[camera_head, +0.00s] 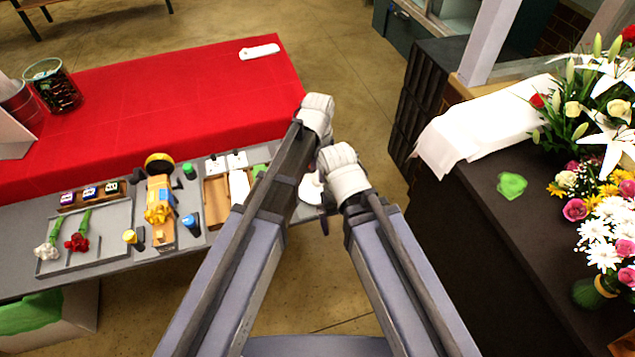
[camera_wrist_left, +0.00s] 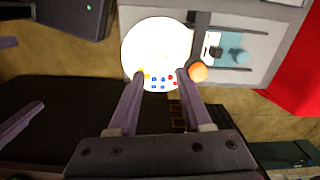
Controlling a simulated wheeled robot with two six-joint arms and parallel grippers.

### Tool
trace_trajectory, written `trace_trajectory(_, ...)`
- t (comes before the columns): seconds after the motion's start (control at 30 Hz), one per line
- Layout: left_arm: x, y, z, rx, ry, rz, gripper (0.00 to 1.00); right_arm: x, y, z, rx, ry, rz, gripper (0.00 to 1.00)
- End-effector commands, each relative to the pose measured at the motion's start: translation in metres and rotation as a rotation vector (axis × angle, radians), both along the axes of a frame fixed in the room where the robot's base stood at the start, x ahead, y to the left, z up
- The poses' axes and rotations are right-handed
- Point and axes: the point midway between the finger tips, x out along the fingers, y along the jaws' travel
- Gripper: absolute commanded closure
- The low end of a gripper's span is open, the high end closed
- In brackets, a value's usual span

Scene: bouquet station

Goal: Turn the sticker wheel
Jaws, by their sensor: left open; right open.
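The sticker wheel (camera_wrist_left: 156,42) is a white round disc beside the grey station's edge in the left wrist view. Small blue, red and yellow stickers sit near its lower rim. In the head view only part of the wheel (camera_head: 311,190) shows, between my arms. My left gripper (camera_wrist_left: 160,76) is open, its two fingertips apart at the lower rim, one on each side of the stickers. I cannot tell whether they touch the disc. My right gripper (camera_wrist_left: 30,73) shows at the left edge of the left wrist view, fingers apart. My arms hide both fingertips in the head view.
An orange ball-shaped part (camera_wrist_left: 198,71) is beside the wheel. The grey station (camera_head: 110,260) holds a tray (camera_head: 85,240) with two flowers, bottles and small boxes. A red-covered table (camera_head: 180,95) is behind. A dark counter (camera_head: 470,220) with bouquets stands right.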

Motion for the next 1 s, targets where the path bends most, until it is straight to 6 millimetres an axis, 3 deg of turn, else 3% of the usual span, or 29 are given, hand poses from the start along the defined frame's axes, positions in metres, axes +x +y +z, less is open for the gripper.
trace_trajectory(0.03,0.0,0.0,-0.015,0.0,0.0,0.0,0.51,0.0,0.0,-0.015,0.0,0.0,0.0,0.0)
trace_trajectory(0.2,0.0,0.0,-0.033,0.0,0.0,0.0,0.51,0.0,0.0,-0.033,0.0,0.0,0.0,0.0)
trace_trajectory(0.6,0.001,0.0,-0.038,0.0,0.0,0.0,0.51,0.0,0.0,-0.038,0.0,0.0,0.0,0.0)
trace_trajectory(1.0,0.001,0.0,-0.038,0.0,0.0,0.0,0.94,0.0,0.0,-0.038,0.0,0.0,0.0,0.0)
